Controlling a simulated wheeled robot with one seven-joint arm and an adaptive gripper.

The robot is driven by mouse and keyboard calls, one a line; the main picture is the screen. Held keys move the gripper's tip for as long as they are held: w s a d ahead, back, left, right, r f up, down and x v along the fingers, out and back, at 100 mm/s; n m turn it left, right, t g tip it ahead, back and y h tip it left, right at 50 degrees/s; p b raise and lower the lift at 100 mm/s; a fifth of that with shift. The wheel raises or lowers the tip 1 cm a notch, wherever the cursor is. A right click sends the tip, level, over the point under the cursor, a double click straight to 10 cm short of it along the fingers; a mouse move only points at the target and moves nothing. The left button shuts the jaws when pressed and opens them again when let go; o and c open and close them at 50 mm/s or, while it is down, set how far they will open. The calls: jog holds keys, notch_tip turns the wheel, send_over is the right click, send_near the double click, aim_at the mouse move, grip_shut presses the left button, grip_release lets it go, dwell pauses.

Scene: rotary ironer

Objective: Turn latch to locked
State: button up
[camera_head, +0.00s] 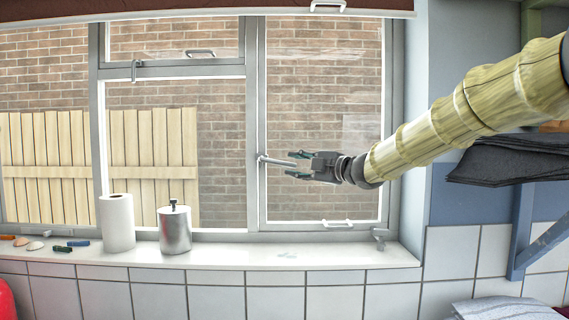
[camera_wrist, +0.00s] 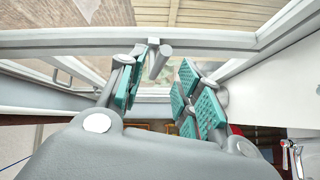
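A grey latch handle (camera_head: 274,161) sits on the left frame of the right window pane and sticks out nearly level to the right. My gripper (camera_head: 292,165) is at its free end, with one finger above and one below, open. In the wrist view the latch handle (camera_wrist: 159,61) shows just beyond and between the tips of the teal-padded fingers of my gripper (camera_wrist: 160,88). I see a gap between the handle and the right finger; whether the left finger touches it is unclear.
Another small latch (camera_head: 135,70) and a pull handle (camera_head: 200,53) are on the left windows. A white handle (camera_head: 338,223) is low on the right pane. A paper roll (camera_head: 117,223) and a metal canister (camera_head: 174,230) stand on the sill (camera_head: 300,256). Dark folded cloth (camera_head: 510,163) lies at right.

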aim_at(287, 164)
jog(key=shift+p+x, duration=0.7)
jog(key=shift+x, duration=2.25)
grip_shut()
